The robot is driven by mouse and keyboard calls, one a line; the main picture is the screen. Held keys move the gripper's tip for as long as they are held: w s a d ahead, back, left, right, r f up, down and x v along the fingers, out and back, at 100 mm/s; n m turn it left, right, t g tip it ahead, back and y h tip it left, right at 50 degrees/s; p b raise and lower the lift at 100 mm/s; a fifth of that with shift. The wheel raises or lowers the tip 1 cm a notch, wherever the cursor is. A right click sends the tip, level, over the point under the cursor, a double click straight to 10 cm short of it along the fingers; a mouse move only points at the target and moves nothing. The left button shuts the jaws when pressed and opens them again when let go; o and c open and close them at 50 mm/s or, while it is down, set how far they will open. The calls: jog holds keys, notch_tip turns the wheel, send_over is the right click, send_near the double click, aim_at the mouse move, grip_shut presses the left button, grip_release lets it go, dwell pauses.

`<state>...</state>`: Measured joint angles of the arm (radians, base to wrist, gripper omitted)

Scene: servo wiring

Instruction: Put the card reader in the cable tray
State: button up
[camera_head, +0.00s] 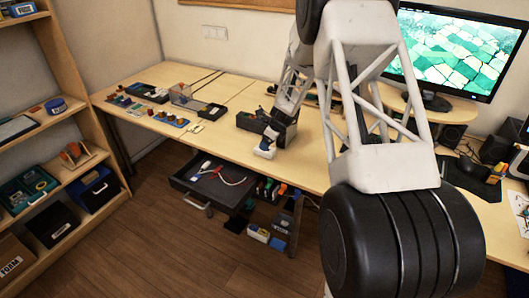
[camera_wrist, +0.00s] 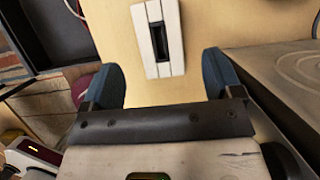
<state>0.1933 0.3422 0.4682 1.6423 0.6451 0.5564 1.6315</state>
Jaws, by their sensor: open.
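My gripper (camera_head: 265,150) is low over the front part of the wooden table. In the wrist view its two blue fingers (camera_wrist: 160,80) are apart with nothing between them. A pale block with a dark slot, probably the card reader (camera_wrist: 150,60), lies on the table beyond the fingertips; a small pale thing in the head view (camera_head: 196,128) may be the same one. A dark open drawer with white and red cables (camera_head: 183,184) hangs under the table edge, and also shows in the wrist view (camera_wrist: 50,30). I cannot tell for sure whether it is the cable tray.
A dark box (camera_head: 249,123) stands close behind my gripper. Small parts and a clear case (camera_head: 180,95) sit at the table's left. Tools in a rack (camera_head: 272,190) and small boxes (camera_head: 268,236) are below the table edge. A shelf (camera_head: 75,115) stands left.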

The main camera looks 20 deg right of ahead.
jog(key=shift+x, duration=2.45)
jog(key=shift+c, duration=0.4)
jog(key=c, duration=1)
jog(key=shift+r, duration=0.1)
jog(key=shift+c, duration=0.2)
jog(key=shift+r, duration=0.8)
jog(key=shift+s+r, duration=0.15)
jog(key=shift+r, duration=0.8)
jog(key=s+a+r, duration=0.1)
jog(key=s, duration=1.4)
jog(key=shift+s+a+r, duration=0.15)
jog(key=shift+s+a, duration=0.15)
jog(key=shift+a, duration=0.1)
